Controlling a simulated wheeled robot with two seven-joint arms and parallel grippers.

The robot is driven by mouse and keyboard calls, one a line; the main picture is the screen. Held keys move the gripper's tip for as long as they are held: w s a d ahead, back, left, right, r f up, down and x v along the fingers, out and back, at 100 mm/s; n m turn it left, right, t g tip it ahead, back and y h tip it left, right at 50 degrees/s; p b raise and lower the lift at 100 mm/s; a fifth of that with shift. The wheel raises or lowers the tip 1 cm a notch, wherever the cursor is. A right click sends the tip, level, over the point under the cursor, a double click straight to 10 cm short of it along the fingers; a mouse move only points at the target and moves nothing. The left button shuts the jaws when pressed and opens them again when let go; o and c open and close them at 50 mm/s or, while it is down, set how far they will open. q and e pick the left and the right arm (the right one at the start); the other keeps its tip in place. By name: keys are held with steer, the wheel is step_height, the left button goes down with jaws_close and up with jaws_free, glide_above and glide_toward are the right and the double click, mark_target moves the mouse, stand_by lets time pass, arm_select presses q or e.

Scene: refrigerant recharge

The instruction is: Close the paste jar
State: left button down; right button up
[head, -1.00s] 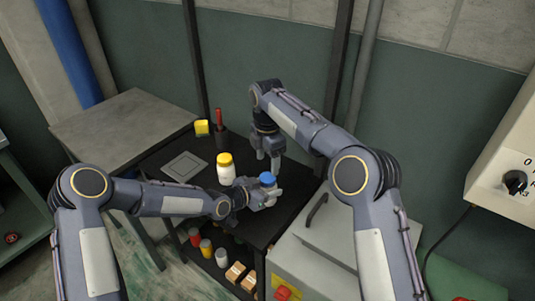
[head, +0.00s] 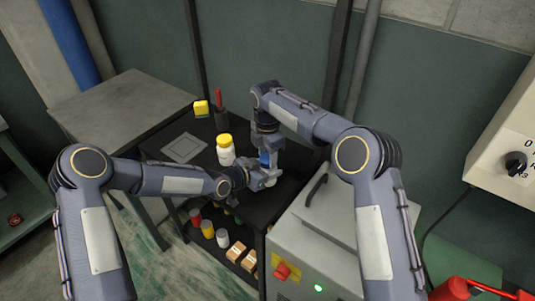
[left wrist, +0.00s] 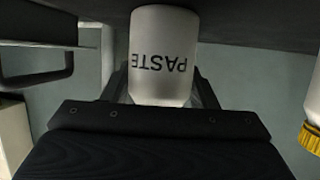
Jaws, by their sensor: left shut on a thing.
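The white paste jar (left wrist: 163,60) shows in the left wrist view, its "PASTE" label upside down there. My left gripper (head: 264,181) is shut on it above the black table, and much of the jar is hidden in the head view. The blue lid (head: 265,158) is at the top of the jar. My right gripper (head: 269,160) points straight down from above, with its fingers at the lid. I cannot tell whether they grip it or only stand around it. How tightly the lid sits is hidden.
A white jar with a yellow lid (head: 225,150) stands left of the grippers. A grey square plate (head: 184,148), a yellow block (head: 201,108) and a dark holder with a red-handled tool (head: 220,117) are on the table. A grey machine (head: 318,225) stands close at the right.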

steer(key=c, duration=0.3)
steer(key=m, duration=0.6)
steer(key=shift+m, duration=0.3)
steer(key=shift+c, duration=0.2)
steer(key=o, duration=1.1)
steer(key=shift+r, duration=2.25)
steer(key=shift+c, duration=0.4)
